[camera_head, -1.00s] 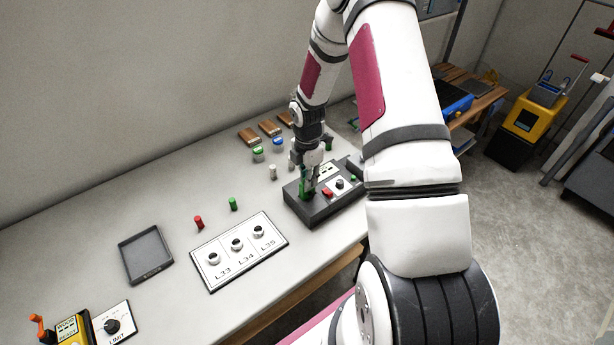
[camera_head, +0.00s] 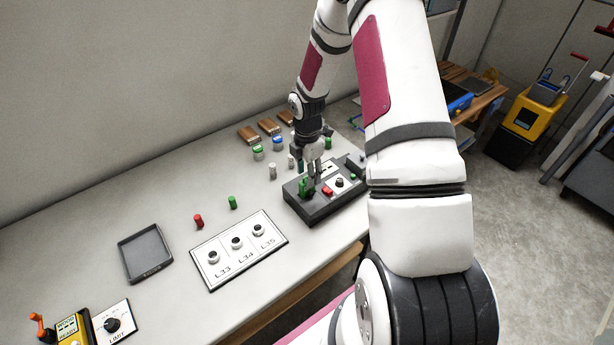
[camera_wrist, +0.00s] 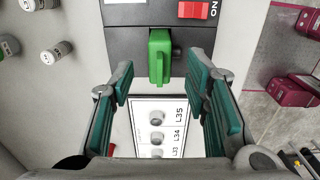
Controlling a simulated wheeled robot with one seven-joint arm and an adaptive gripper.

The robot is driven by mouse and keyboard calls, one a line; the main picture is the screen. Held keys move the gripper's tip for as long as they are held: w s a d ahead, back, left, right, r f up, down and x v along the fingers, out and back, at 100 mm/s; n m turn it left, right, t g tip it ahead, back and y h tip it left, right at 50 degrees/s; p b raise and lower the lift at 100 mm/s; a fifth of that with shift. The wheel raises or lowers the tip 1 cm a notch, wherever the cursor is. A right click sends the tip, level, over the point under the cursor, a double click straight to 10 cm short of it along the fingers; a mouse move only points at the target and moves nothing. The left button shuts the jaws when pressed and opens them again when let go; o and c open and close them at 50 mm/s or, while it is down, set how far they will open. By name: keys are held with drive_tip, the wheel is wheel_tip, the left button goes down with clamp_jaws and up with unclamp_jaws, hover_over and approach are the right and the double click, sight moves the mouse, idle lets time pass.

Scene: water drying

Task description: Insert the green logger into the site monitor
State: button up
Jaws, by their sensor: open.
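The green logger (camera_head: 305,187) stands at the left part of the dark grey site monitor (camera_head: 318,207) on the table. In the wrist view the green logger (camera_wrist: 159,56) sits upright against the front part of the site monitor (camera_wrist: 122,41), beside a red switch. Whether it is fully seated cannot be told. My gripper (camera_head: 315,172) is just above the monitor, next to the logger. In the wrist view my gripper (camera_wrist: 165,95) has its teal finger pads wide apart, with the logger between and beyond them, apart from both pads.
A white panel (camera_head: 239,250) marked L33, L34 and L35 lies left of the monitor. Red (camera_head: 198,221) and green (camera_head: 233,202) cylinders stand behind it. A dark tray (camera_head: 145,254) lies further left. Several small capped jars stand behind the monitor. The table between is clear.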

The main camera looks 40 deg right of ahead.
wheel_tip(320, 180, up, 10)
idle(0.4)
drive_tip(key=shift+r, duration=0.15)
drive_tip(key=s+a+r+m+t+h, duration=0.1)
drive_tip(key=s+a+r+m, duration=0.15)
drive_tip(key=r, duration=0.45)
drive_tip(key=s+a+r+m, duration=0.2)
drive_tip(key=a+r+m, duration=0.1)
drive_tip(key=r, duration=0.3)
drive_tip(key=s+a+r+m+t+h, duration=0.1)
drive_tip(key=s+a+r+m, duration=0.15)
drive_tip(key=r, duration=0.45)
drive_tip(key=s+a+r+m+t+y, duration=0.1)
drive_tip(key=s+a+r+m, duration=0.3)
drive_tip(key=s, duration=0.3)
drive_tip(key=s+a+r+m+t+y, duration=0.1)
drive_tip(key=s+a+r+m+t, duration=0.1)
drive_tip(key=s+a+r+m, duration=0.2)
drive_tip(key=s+a+m, duration=0.2)
drive_tip(key=s, duration=0.2)
drive_tip(key=shift+s+t, duration=0.3)
